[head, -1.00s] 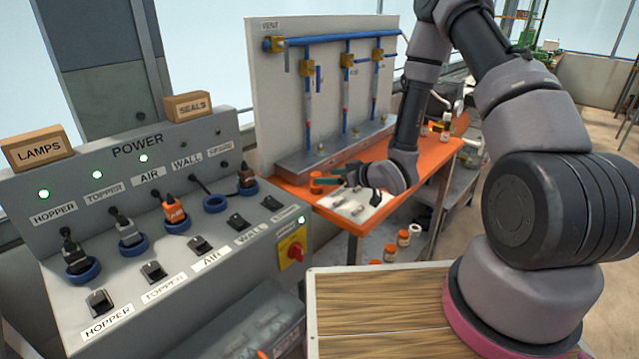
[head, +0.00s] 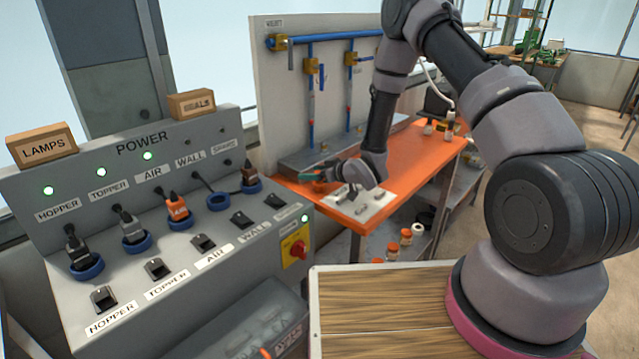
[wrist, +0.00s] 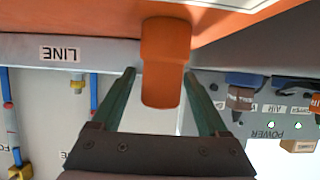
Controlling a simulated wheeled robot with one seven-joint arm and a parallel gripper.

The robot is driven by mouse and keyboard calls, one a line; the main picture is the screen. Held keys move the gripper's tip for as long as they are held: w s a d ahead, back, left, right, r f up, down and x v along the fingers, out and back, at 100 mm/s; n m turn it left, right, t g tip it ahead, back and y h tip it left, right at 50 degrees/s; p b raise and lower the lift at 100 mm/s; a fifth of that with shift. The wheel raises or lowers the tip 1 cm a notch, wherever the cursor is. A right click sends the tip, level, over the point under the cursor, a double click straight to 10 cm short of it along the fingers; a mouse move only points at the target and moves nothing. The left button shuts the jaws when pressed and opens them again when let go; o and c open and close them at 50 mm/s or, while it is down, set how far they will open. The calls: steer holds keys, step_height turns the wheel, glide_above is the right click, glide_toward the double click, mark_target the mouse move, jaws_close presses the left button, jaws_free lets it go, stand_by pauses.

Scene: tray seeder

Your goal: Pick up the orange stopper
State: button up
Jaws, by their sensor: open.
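The orange stopper (wrist: 166,62) shows large in the wrist view, with a wider block above and a narrower rounded part below in the picture. My gripper (wrist: 160,76) is open, with one green finger on each side of the stopper's narrower part. Gaps show between the stopper and both fingers. In the head view my gripper (head: 312,175) is over the left end of the orange bench (head: 408,163). There the stopper is hard to tell apart from the fingers and the orange bench top.
A white plate (head: 377,207) with small parts lies beside my gripper. A pale upright panel (head: 285,90) with blue pipes stands behind the bench. The grey power console (head: 150,215) with plugs is at left. Orange-capped jars (head: 392,251) stand on the lower shelf.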

jaws_close()
step_height(320, 180, up, 18)
stand_by(0.9)
